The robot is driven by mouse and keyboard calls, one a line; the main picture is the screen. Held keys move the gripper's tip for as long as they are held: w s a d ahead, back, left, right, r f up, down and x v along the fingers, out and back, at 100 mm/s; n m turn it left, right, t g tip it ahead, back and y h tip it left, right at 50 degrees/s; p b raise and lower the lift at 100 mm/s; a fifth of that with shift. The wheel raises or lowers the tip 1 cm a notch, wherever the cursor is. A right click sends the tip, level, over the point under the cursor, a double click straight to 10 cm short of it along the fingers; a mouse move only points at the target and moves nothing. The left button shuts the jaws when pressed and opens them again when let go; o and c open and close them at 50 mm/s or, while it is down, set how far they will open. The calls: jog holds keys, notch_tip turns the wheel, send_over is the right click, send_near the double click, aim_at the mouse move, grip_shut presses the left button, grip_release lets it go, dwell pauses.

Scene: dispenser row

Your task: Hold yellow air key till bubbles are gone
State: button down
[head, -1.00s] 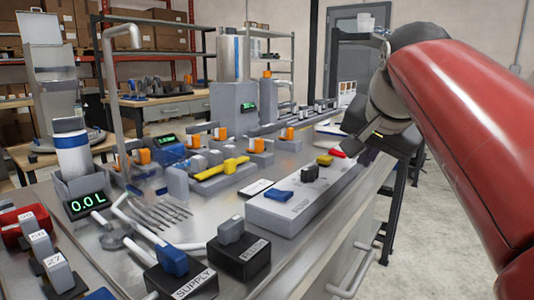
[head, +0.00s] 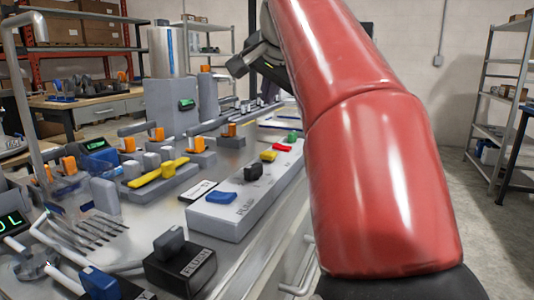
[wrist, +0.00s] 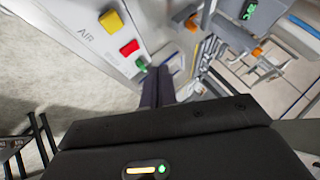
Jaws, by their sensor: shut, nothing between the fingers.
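The yellow air key (head: 268,155) sits on the long pale key panel (head: 215,217), between a black key and a red key. In the wrist view the yellow key (wrist: 111,21) is at the top, beside the letters AIR. My gripper (wrist: 158,86) is shut and empty. In the wrist view its dark fingers are below and right of the yellow key, past the red and green keys, apart from the yellow key. In the head view my gripper's body shows above and behind the panel; its fingertips cannot be made out. No bubbles can be made out.
On the panel are a blue key (head: 221,198), a black key (head: 254,172), a red key (head: 281,147) and a green key (head: 292,137). A black FLUSH block (head: 180,262) stands in front.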

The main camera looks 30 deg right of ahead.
aim_at(269, 155)
jog(key=shift+f+b, duration=3.55)
jog(key=shift+f, duration=0.75)
jog(key=shift+f, duration=0.4)
jog(key=shift+f+b, duration=0.55)
jog(key=shift+b, duration=0.05)
dwell(2.7)
